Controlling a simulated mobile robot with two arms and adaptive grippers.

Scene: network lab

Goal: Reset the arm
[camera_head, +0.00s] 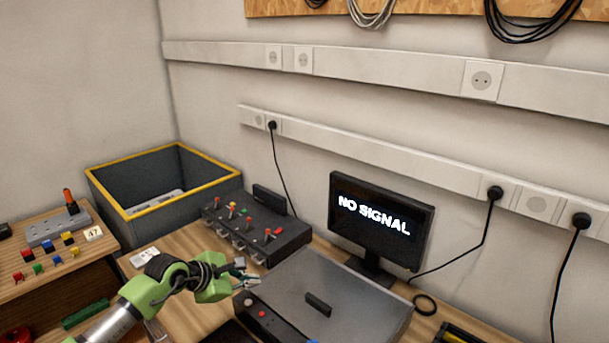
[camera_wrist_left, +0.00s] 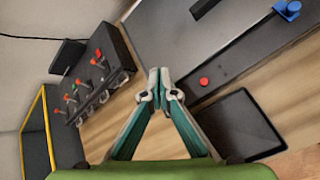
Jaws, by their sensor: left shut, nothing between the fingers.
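My left arm comes in from the lower left in the head view, with green links. Its left gripper (camera_head: 250,283) is over the wooden bench, between the black switch box and the grey box. In the left wrist view the gripper's teal fingers (camera_wrist_left: 159,85) meet at their tips, with nothing between them. The gripper is shut and empty. My right gripper does not show in either view.
A black switch box (camera_head: 262,244) and a grey box (camera_head: 335,290) flank the gripper. A monitor (camera_head: 378,222) reads "NO SIGNAL". A yellow-rimmed grey crate (camera_head: 112,202) stands at left. A dark flat panel (camera_wrist_left: 243,126) lies on the bench.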

